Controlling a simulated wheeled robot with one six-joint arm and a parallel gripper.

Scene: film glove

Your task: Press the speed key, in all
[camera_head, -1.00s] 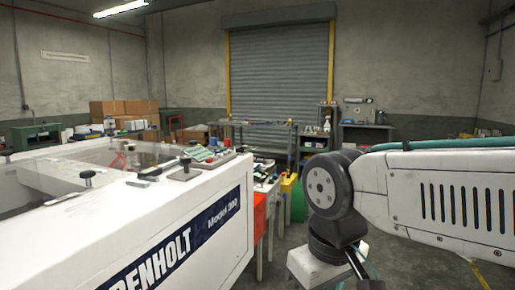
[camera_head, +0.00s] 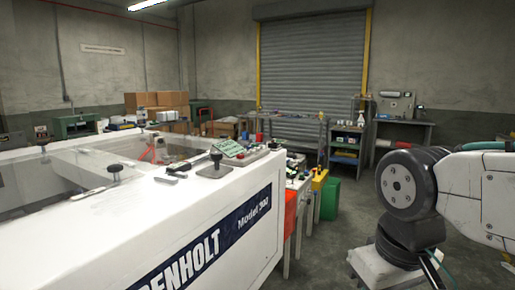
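A white machine (camera_head: 190,225) marked "DENHOLT Model 300" fills the left and lower left of the head view. On its top, near the far right corner, is a small green panel (camera_head: 229,148) that may carry keys. The keys are too small to read, so I cannot tell which one is the speed key. A red part (camera_head: 250,152) sits beside the panel, and a black knob on a plate (camera_head: 215,160) stands in front of it. My arm shows at the right edge, apart from the machine. My gripper is not in view.
A red bin (camera_head: 291,213), a yellow part (camera_head: 320,180) and a green bin (camera_head: 330,198) stand past the machine's right end. Grey floor is open between the machine and my arm. Cardboard boxes (camera_head: 158,101) and a shelf (camera_head: 347,146) stand at the back.

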